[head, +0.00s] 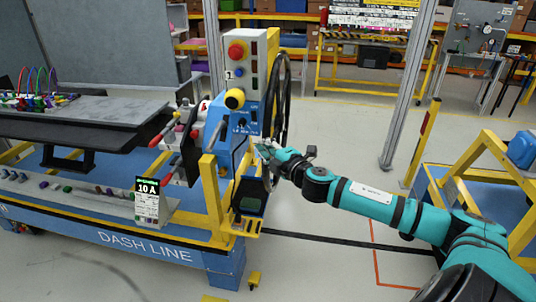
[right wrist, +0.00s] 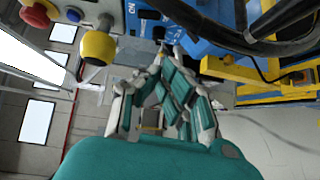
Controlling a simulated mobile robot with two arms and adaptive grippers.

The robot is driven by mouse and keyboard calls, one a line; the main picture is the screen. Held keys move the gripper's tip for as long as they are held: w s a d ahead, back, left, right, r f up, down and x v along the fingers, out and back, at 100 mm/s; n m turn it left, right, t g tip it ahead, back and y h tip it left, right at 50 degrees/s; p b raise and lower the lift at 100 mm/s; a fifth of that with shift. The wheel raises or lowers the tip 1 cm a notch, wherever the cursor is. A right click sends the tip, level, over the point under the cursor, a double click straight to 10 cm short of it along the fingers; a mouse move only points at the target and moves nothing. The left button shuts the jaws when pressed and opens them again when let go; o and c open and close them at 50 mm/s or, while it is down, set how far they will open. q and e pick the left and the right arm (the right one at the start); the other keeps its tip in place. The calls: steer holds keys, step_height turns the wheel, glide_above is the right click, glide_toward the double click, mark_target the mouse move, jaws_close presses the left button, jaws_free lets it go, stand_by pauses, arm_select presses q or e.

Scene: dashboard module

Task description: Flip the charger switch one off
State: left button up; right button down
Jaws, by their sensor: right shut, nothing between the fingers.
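The blue control panel (head: 241,128) on the cart's end post carries small dark controls, too small to read in the head view. In the right wrist view the blue panel (right wrist: 178,12) shows a black switch knob (right wrist: 158,32) just beyond my fingertips. I cannot tell which switch is charger switch one, or its position. My right gripper (head: 264,145) is at the panel's lower right in the head view. In the wrist view my right gripper (right wrist: 161,58) has its fingertips together and empty, close below the knob; contact is unclear. My left gripper is out of view.
A yellow frame (head: 211,195) and a dark box (head: 250,195) stand below.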

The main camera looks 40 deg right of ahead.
steer(key=shift+s+f, duration=0.15)
steer(key=shift+s, duration=0.45)
